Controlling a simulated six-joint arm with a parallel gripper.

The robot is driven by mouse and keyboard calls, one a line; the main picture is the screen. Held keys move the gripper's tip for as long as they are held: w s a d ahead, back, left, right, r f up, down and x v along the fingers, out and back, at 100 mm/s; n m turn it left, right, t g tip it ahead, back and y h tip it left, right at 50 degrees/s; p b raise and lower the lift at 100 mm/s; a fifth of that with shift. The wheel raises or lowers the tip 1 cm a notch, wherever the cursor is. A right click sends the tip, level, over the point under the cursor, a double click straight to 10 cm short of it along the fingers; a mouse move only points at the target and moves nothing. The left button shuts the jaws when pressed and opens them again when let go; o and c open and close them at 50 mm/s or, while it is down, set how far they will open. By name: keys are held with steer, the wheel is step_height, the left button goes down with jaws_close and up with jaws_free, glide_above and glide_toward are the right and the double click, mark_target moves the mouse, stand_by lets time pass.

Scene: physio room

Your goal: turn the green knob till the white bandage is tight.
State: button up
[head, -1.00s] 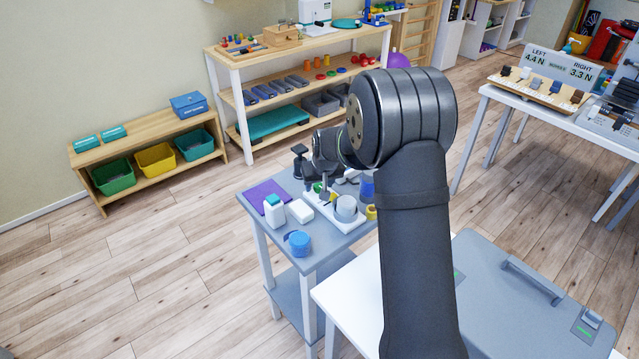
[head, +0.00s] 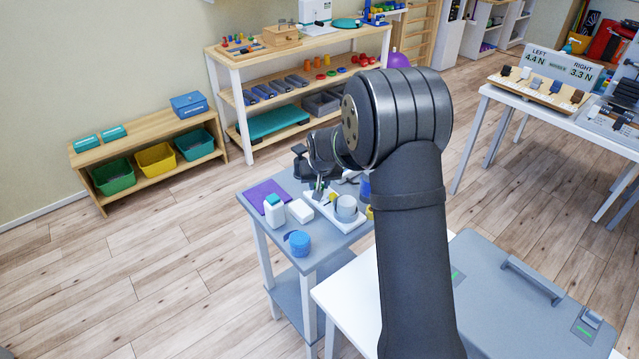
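The white tray-like base (head: 349,225) stands on the small grey table. A pale roll (head: 346,206), which looks like the white bandage, sits at its front end. A small bit of green (head: 312,186), probably the green knob, shows at the far left end of the base, mostly hidden by my gripper. My gripper (head: 318,190) points down over that end, close to the green. At this size I cannot tell whether its fingers touch the knob or are shut on it.
On the grey table (head: 336,238) stand a purple mat (head: 262,194), a white bottle with a teal cap (head: 274,211), a white box (head: 300,211) and a blue roll (head: 299,243). A blue item (head: 366,188) is partly behind my arm. A dark stand is beside my wrist.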

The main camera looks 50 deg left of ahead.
steer(key=m, duration=0.2)
steer(key=m+t+h, duration=0.1)
steer(key=m, duration=0.1)
steer(key=shift+s+a, duration=0.15)
steer(key=shift+a, duration=0.05)
steer(key=m+t+h, duration=0.1)
steer(key=m, duration=0.3)
steer(key=shift+a, duration=0.1)
steer(key=m+h, duration=0.1)
steer(key=m, duration=0.2)
steer(key=shift+a+m+h, duration=0.15)
steer(key=shift+m+h, duration=0.15)
steer(key=shift+a+m+h, duration=0.1)
steer(key=shift+m+h, duration=0.6)
steer(key=shift+m, duration=1.1)
steer(key=o, duration=1)
steer(key=shift+c, duration=0.2)
